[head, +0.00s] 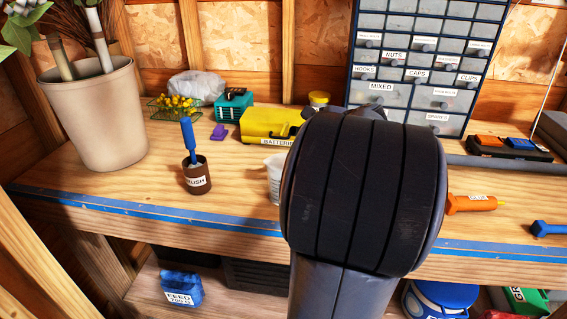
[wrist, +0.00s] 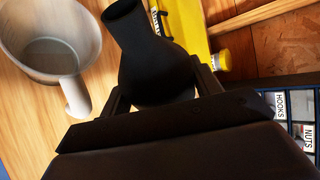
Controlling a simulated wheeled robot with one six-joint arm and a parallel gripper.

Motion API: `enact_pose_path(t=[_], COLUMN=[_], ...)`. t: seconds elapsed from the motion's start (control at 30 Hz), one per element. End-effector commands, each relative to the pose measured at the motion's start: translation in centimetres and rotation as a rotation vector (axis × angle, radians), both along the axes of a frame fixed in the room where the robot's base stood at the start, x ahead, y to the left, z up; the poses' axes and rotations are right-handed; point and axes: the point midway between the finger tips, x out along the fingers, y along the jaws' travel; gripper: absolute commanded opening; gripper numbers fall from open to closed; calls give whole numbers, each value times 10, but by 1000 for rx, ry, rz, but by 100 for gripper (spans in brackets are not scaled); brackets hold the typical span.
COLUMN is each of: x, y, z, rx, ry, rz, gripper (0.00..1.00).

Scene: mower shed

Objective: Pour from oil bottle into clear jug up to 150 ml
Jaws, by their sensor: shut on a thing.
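The oil bottle (wrist: 150,55), a black bottle with a round body and narrower neck, is held in my gripper (wrist: 162,88), which is shut on its body. Its neck points to the upper left in the wrist view; I cannot tell how far it is tilted. The clear jug (wrist: 85,60) stands on the bench beside the bottle, open top and handle showing. I see no oil in it, and no level marks are readable. In the head view the jug (head: 272,180) is partly hidden behind my arm, which also hides the bottle and gripper.
A brown brush pot (head: 197,180) stands left of the jug. A yellow battery box (head: 268,124) is behind it, with a drawer cabinet (head: 440,60) at the back. An orange tool (head: 470,203) lies to the right. The left front of the bench is clear.

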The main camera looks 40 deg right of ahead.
Motion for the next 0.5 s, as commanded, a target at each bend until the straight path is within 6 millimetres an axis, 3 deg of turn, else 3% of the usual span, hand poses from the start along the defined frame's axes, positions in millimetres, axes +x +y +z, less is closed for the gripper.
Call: enact_pose_path(t=[0.5], x=[0], y=[-1], z=[0], rx=[-59], ry=[2], rz=[0], gripper=[26])
